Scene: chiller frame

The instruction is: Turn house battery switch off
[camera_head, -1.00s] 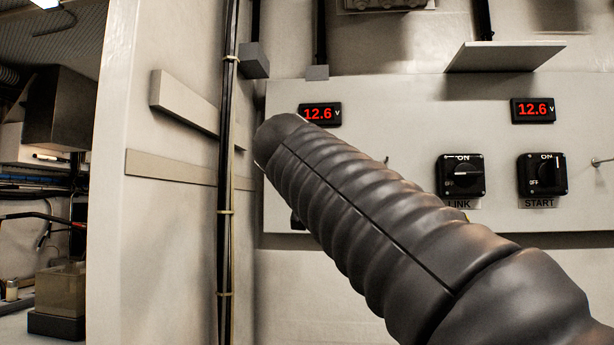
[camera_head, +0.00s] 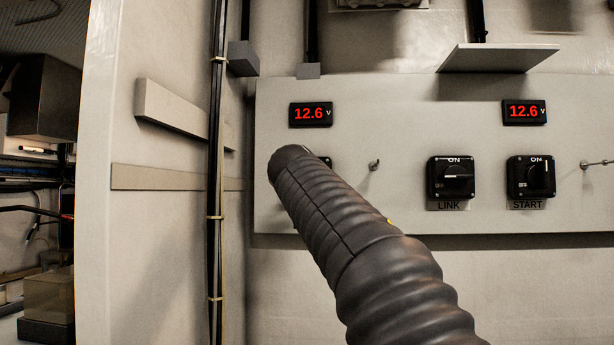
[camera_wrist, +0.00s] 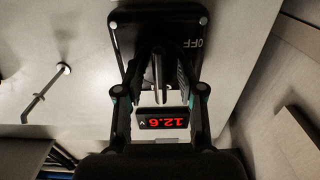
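The house battery switch (camera_wrist: 123,32) is a black plate with a white OFF mark, at the top of the wrist view, which looks upside down. Its thin upright handle (camera_wrist: 158,76) stands between the fingers of my gripper (camera_wrist: 161,62). The fingers look parted, one on each side of the handle, with narrow gaps; contact is hard to tell. In the head view my dark ribbed arm covers nearly all of this switch, and only a black edge (camera_head: 327,161) shows. My gripper is hidden there.
A voltmeter reading 12.6 (camera_head: 311,114) sits above the hidden switch. To the right are a small toggle (camera_head: 374,165), the LINK switch (camera_head: 451,178) and the START switch (camera_head: 531,177). A shelf (camera_head: 497,58) juts out above. Vertical cables (camera_head: 216,170) run on the left.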

